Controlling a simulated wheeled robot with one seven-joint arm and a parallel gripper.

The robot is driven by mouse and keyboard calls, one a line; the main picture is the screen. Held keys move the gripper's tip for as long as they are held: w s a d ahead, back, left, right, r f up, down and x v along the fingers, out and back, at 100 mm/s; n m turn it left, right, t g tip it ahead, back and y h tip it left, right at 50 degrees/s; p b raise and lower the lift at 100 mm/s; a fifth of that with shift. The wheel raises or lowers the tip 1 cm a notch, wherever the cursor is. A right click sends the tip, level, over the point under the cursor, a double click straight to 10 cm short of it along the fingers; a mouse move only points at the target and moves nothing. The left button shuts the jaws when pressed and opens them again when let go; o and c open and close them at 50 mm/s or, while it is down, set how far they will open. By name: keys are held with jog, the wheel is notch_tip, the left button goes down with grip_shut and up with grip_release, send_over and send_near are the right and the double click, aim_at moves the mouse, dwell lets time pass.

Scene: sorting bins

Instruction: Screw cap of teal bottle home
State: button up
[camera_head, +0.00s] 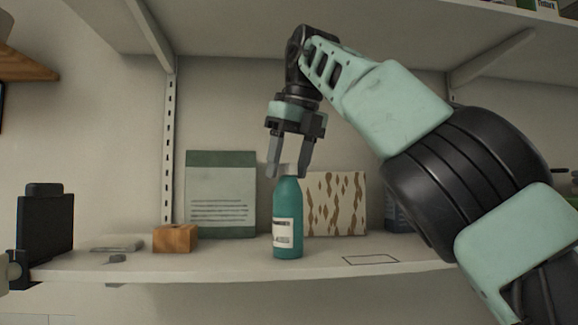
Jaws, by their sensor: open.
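The teal bottle (288,215) stands upright on the white shelf (215,261), with a pale label on its front. Its light grey cap (289,170) is at the bottle's top, partly hidden by my gripper. My gripper (288,170) points down from above the bottle. Its two grey fingers are open, one on each side of the cap. I cannot tell whether either finger touches the cap, or how far down the cap sits on the neck.
Behind the bottle stand a green and white box (221,195) and a brown-patterned box (337,204). A wooden block (175,239) lies to the left, near small grey items (116,244). A dark blue object (397,215) is partly behind my arm. An upper shelf (380,30) hangs overhead.

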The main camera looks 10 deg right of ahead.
jog(key=n, duration=0.3)
jog(key=shift+n+g+y+p, duration=0.4)
jog(key=n+p, duration=0.1)
jog(key=n+g+p, duration=0.1)
jog(key=n, duration=0.1)
jog(key=shift+r, duration=0.25)
jog(key=n+p, duration=0.1)
jog(key=n, duration=0.1)
jog(key=shift+w+d+n+g+y, duration=0.1)
jog(key=shift+n+g+y, duration=0.2)
jog(key=shift+n, duration=0.1)
jog(key=shift+f+n+p, duration=0.25)
jog(key=shift+n+p, duration=0.1)
jog(key=shift+n, duration=0.15)
jog(key=c, duration=1)
jog(key=o, duration=0.9)
jog(key=shift+c, duration=0.2)
jog(key=shift+c, duration=0.4)
